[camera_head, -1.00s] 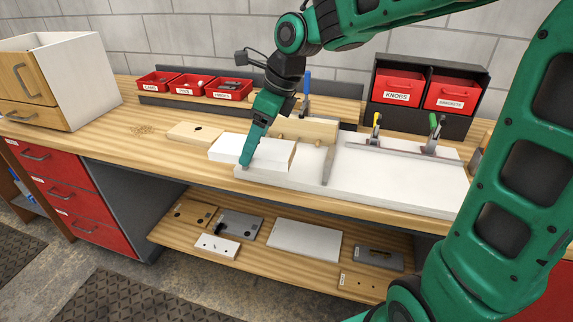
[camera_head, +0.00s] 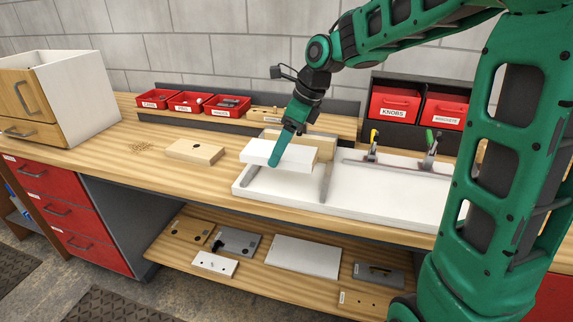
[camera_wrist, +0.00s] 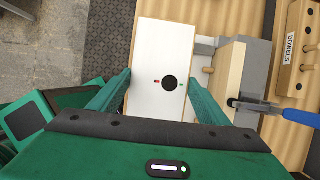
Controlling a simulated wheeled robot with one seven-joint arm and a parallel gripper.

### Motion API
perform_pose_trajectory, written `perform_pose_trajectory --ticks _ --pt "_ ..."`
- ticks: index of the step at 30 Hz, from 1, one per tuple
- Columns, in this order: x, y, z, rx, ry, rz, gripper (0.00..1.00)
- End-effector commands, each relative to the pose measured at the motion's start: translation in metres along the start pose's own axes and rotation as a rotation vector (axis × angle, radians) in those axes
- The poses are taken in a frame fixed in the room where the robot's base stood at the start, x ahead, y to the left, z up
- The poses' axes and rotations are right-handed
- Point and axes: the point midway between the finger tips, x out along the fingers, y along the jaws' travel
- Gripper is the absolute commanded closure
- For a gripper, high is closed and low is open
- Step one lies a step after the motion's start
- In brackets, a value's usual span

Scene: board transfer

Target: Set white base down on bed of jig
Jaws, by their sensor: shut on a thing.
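The white base (camera_head: 262,151) is a flat white block held level above the left part of the jig (camera_head: 375,190). A gap shows between the base and the white bed. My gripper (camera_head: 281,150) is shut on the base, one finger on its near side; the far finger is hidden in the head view. In the wrist view, both fingers grip the long sides of the base (camera_wrist: 160,50), which has a dark round hole and small red and green marks. A wooden fence (camera_head: 326,147) stands behind the base. The base hides part of the bed.
Two toggle clamps (camera_head: 373,145) stand along the jig's back. A wooden block (camera_head: 195,151) lies left of the jig on the bench. Red bins (camera_head: 187,102) and a knobs box (camera_head: 395,104) stand behind. The bed's right part is clear. A dowels block (camera_wrist: 297,45) shows in the wrist view.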

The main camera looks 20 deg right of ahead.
Motion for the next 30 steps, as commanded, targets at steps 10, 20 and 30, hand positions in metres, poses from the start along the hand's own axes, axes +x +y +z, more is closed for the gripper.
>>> perform_pose_trajectory --ticks 10,20,30 --pt "0.010 -0.003 -0.024 -0.001 -0.001 0.001 0.61" --pt "0.041 -0.003 -0.036 -0.003 -0.001 0.000 0.61" --pt "0.044 -0.003 -0.036 -0.004 -0.001 0.001 0.61"
